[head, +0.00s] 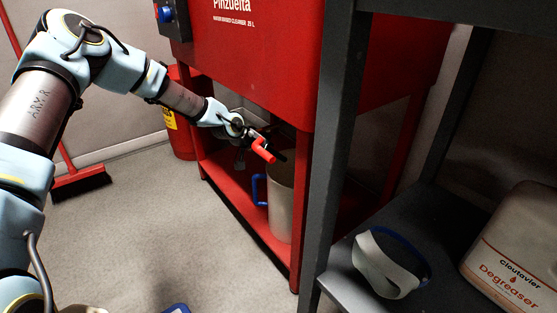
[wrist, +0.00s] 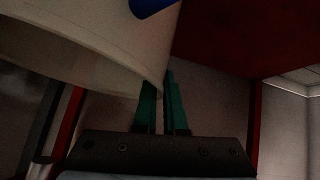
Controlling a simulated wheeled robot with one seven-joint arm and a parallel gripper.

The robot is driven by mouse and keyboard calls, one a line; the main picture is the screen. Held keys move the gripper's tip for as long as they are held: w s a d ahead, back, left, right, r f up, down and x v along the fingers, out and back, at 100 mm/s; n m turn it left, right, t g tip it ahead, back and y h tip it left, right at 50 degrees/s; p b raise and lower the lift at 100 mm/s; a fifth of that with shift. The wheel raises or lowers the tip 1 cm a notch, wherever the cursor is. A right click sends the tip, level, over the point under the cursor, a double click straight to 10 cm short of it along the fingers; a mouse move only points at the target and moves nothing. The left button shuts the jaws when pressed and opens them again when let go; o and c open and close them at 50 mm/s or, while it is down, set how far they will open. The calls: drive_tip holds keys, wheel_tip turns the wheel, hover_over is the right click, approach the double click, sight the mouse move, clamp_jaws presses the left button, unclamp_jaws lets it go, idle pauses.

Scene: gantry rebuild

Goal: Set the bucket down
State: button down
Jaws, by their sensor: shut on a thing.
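The bucket (head: 280,208) is a pale beige vessel with a blue handle (head: 259,190) on its left side. In the head view it is upright within the red stand, above the low red shelf (head: 238,205). I cannot tell whether its base touches the shelf. My gripper (head: 279,156) is at the bucket's top edge, shut on its rim. In the wrist view the pale bucket wall (wrist: 85,48) fills the upper left, and its rim runs down to the teal fingers (wrist: 163,105). The bucket's right side is partly hidden by the stand's front post.
The red parts washer (head: 250,75) overhangs the bucket closely. A dark grey rack (head: 337,150) stands at the right, holding a Degreaser jug (head: 515,250) and a white and blue item (head: 385,265). A broom (head: 80,182) and red canister (head: 180,135) are at left. Floor in front is mostly clear.

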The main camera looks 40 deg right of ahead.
drive_tip(key=c, duration=1)
unclamp_jaws()
drive_tip(key=s+p+v, duration=0.1)
drive_tip(key=p+v, duration=0.3)
drive_tip(key=v, duration=0.8)
drive_tip(key=shift+w, duration=0.45)
drive_tip(key=shift+a, duration=0.1)
